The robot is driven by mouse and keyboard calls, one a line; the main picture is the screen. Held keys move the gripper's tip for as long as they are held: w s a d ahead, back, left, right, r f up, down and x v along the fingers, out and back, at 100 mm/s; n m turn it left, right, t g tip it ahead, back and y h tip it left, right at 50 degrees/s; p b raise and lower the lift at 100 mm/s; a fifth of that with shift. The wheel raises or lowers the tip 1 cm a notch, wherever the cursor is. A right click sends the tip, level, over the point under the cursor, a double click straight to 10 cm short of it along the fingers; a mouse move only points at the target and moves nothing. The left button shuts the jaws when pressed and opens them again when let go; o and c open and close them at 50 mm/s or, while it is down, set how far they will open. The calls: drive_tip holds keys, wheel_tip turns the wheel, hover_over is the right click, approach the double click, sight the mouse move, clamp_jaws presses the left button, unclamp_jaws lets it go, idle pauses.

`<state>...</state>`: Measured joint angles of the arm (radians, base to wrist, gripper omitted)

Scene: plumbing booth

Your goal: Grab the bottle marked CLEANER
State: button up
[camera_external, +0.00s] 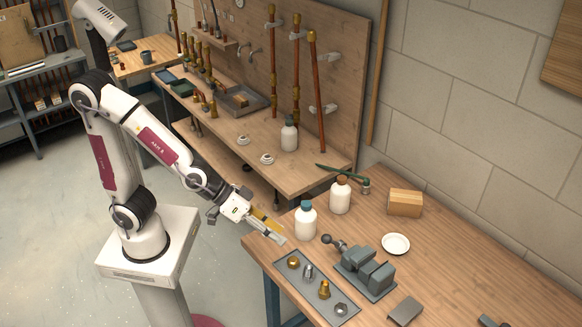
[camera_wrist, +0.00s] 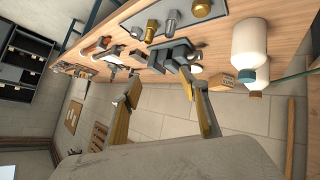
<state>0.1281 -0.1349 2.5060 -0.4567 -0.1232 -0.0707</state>
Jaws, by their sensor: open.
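No label is readable, so I cannot tell which bottle is marked CLEANER. A white bottle with a blue-teal cap (camera_external: 305,224) stands upright near the left edge of the front bench; a white bottle also shows at the upper right of the wrist view (camera_wrist: 250,42). A white bottle with a brown cap (camera_external: 340,198) stands just behind it. A third white bottle with a grey-green cap (camera_external: 289,137) stands on the back bench. My gripper (camera_external: 277,232) is open and empty, left of the blue-capped bottle and apart from it. Its fingers (camera_wrist: 160,80) show in the wrist view.
A grey tray of fittings (camera_external: 313,295) and a vise (camera_external: 366,272) lie in front of the bottles. A wooden block (camera_external: 405,203), a white dish (camera_external: 396,244) and a green-handled tool (camera_external: 338,171) are nearby. The right side of the front bench (camera_external: 470,262) has free room.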

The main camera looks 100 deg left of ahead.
drive_tip(key=w+a+f+n+t+y, duration=0.1)
drive_tip(key=w+a+f+n+y, duration=0.2)
drive_tip(key=w+a+f, duration=0.15)
drive_tip(key=n+t+y, duration=0.1)
drive_tip(key=n+y, duration=0.1)
drive_tip(key=y, duration=0.7)
approach(303, 211)
drive_tip(key=w, duration=0.1)
drive_tip(key=w+a+f, duration=0.1)
drive_tip(key=w+a, duration=0.1)
drive_tip(key=shift+w+a+f, duration=0.1)
drive_tip(key=shift+w+f, duration=0.2)
drive_tip(key=shift+w, duration=0.1)
drive_tip(key=shift+s+a+r+m+t+y, duration=0.15)
drive_tip(key=shift+s+r+m+t+y, duration=0.25)
drive_tip(key=shift+y, duration=0.3)
drive_tip(key=shift+a+f, duration=0.1)
drive_tip(key=shift+f, duration=0.05)
drive_tip(key=shift+x, duration=1.15)
drive_tip(key=shift+w+a, duration=0.1)
drive_tip(key=shift+a, duration=0.05)
